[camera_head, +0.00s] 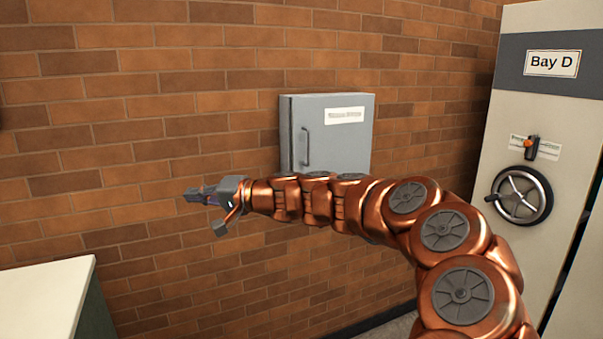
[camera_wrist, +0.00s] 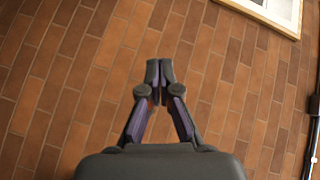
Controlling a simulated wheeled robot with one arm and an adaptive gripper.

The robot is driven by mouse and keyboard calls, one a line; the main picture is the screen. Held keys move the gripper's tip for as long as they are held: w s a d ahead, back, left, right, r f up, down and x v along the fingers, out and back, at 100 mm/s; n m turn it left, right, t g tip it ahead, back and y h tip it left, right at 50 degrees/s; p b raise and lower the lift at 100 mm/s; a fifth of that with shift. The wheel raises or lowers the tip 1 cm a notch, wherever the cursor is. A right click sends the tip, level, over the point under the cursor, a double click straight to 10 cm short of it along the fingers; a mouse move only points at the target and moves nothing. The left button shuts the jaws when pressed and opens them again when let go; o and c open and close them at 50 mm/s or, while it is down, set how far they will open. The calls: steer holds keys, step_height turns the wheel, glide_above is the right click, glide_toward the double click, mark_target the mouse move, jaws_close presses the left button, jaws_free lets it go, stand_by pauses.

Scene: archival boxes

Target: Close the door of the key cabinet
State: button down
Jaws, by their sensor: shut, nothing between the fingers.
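The key cabinet (camera_head: 327,148) is a small grey box on the brick wall, in the middle of the head view. Its door (camera_head: 345,145) carries a white label and has a vertical handle (camera_head: 304,147) near its left edge. The door looks flush or nearly flush with the box; I cannot tell if a small gap remains. My arm hides the cabinet's lower edge. My gripper (camera_head: 188,195) points left, lower than the cabinet and to its left, apart from it. It also shows in the wrist view (camera_wrist: 160,68), its fingers together and empty. The cabinet is not visible there.
A cream Bay D unit (camera_head: 512,130) with a dark handwheel (camera_head: 521,195) stands at the right. A pale-topped counter (camera_head: 40,300) is at the lower left. The wrist view shows brick wall, a framed picture (camera_wrist: 283,22) at the top right and a dark upright thing at the right edge.

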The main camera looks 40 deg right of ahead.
steer(key=d+m+t+h, duration=0.3)
steer(key=d+m+h, duration=0.25)
steer(key=d, duration=1.25)
steer(key=m+h, duration=0.7)
glide_toward(298, 170)
steer(key=shift+p+x, duration=2.4)
steer(key=shift+x, duration=1.2)
